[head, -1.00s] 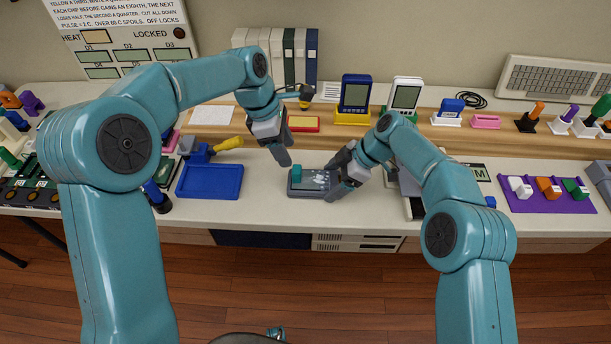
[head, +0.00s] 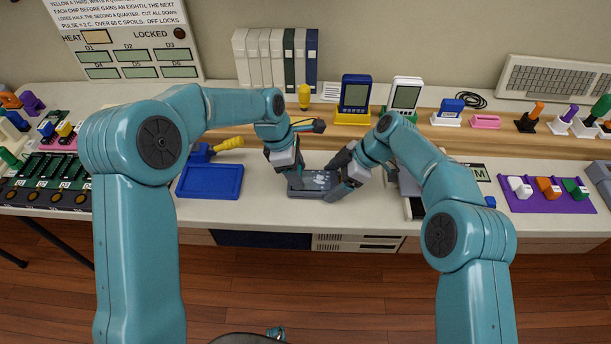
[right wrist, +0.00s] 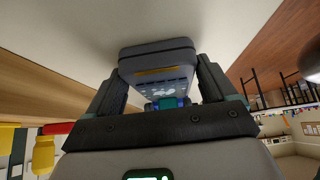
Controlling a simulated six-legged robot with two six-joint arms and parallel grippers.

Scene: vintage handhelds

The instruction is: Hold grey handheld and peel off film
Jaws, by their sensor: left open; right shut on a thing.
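The grey handheld (head: 318,183) lies flat on the white bench in front of me. My right gripper (head: 336,186) is shut on its right part; the right wrist view shows the handheld (right wrist: 157,62) between the two fingers. My left gripper (head: 296,183) is open, pointing down at the handheld's left end, where the teal tab was seen before. The arm hides that tab in the head view. Whitish marks show on the handheld's face, but I cannot make out the film's edges. A small teal and blue piece (right wrist: 168,103) shows beyond the handheld in the right wrist view.
A blue tray (head: 210,182) lies to the left, with a yellow-handled tool (head: 228,144) behind it. A shelf at the back holds docked handhelds (head: 355,97). The bench is clear just in front of the handheld.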

